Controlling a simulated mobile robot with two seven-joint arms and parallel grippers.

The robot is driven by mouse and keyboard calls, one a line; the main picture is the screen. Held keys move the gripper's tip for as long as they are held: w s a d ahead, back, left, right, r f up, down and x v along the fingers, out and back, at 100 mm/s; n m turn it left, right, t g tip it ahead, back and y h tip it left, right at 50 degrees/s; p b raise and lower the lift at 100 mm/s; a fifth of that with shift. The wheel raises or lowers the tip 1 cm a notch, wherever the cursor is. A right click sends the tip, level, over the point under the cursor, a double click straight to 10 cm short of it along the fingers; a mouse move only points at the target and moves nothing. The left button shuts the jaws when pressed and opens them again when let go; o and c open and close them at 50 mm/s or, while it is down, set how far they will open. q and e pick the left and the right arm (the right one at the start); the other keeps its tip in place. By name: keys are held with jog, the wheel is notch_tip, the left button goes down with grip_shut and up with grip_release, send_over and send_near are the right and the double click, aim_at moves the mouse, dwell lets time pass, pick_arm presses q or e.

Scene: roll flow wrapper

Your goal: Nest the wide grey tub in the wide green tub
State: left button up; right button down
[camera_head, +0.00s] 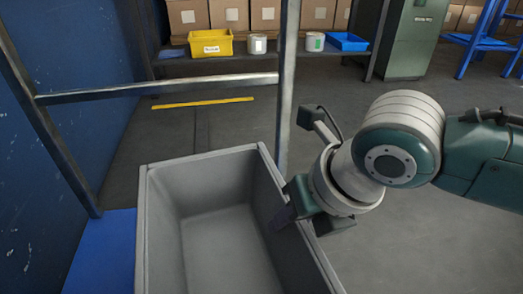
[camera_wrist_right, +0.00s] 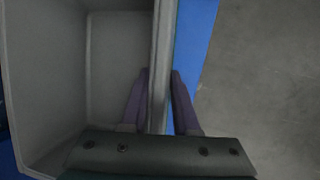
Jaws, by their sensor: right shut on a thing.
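The wide grey tub (camera_head: 212,185) is at the bottom centre of the head view, upright and empty inside, with its near end cut off by the frame. My right gripper (camera_head: 284,217) is shut on the tub's right wall, with one finger inside and the other outside. The right wrist view shows the gripper's two purple fingers (camera_wrist_right: 159,88) on either side of the wall of the grey tub (camera_wrist_right: 118,55). I cannot make out the wide green tub in either view. My left gripper is not in view.
A blue surface (camera_head: 104,255) lies beside the grey tub. A metal frame (camera_head: 160,87) stands behind it, next to a blue wall (camera_head: 60,110) on the left. A shelf at the back holds a yellow bin (camera_head: 211,48) and a blue tray (camera_head: 347,42).

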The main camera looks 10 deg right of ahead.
jog(key=shift+s+f, duration=0.35)
jog(key=shift+f, duration=0.1)
jog(key=c, duration=0.6)
grip_release()
jog(key=shift+a, duration=0.15)
jog(key=shift+r, duration=0.25)
jog(key=p+v, duration=0.4)
jog(key=shift+a+r+p, duration=0.25)
jog(key=shift+r+p, duration=0.05)
jog(key=shift+r, duration=0.2)
jog(key=p+v, duration=0.1)
jog(key=v, duration=0.1)
jog(key=p+v, duration=0.2)
jog(key=v, duration=0.1)
jog(key=shift+w+d, duration=0.15)
jog(key=shift+d, duration=0.25)
